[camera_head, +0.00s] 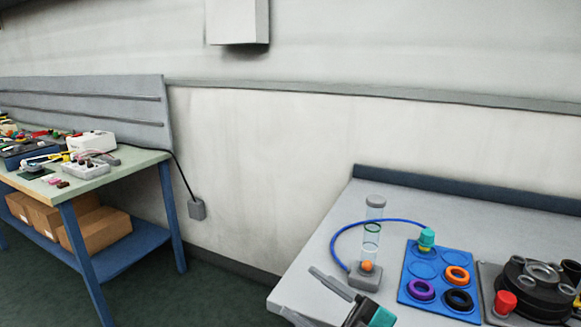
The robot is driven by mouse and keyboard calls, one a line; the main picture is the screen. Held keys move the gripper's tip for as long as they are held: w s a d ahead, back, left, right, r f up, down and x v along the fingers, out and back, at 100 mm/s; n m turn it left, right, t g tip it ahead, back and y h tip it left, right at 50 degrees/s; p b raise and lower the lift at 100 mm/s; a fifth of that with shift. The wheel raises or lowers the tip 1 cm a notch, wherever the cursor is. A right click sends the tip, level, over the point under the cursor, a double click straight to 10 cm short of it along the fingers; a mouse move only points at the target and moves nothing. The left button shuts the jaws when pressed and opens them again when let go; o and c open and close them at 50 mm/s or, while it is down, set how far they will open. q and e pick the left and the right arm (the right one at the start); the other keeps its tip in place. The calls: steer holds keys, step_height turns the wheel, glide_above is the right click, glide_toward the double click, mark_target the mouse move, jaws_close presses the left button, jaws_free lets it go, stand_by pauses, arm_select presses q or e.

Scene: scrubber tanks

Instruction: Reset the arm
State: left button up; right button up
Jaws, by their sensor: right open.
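My right gripper (297,289) comes in at the bottom edge, over the front left of the grey worktable (310,255). Its two grey fingers point left and are spread apart with nothing between them. Part of my right gripper's body and a teal part of it show at the bottom edge; the rest is cut off. The gripper appears to the left of and nearer than a clear tube (371,238) on a grey base with an orange ball (366,266). My left gripper is not in view.
A blue tray (412,292) holds purple, orange and black rings and a teal-topped fitting (427,238), joined by a blue hose (337,236). A black round device (535,290) and red knob (505,302) stand right. A cluttered workbench (120,165) stands left.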

steer(key=w+d+f+m+t+h, duration=0.1)
steer(key=d+f+m+t+h, duration=0.55)
steer(key=f+m+h, duration=0.35)
steer(key=s+d+f+m+g+h, duration=0.3)
steer(key=s+f, duration=0.3)
steer(key=f, duration=0.3)
steer(key=s+d+f+m+g+h, duration=0.3)
steer(key=s+d+f+m+h, duration=0.2)
steer(key=s+f, duration=0.2)
step_height(320, 180, down, 3)
steer(key=shift+r+m, duration=0.2)
steer(key=shift+m, duration=0.1)
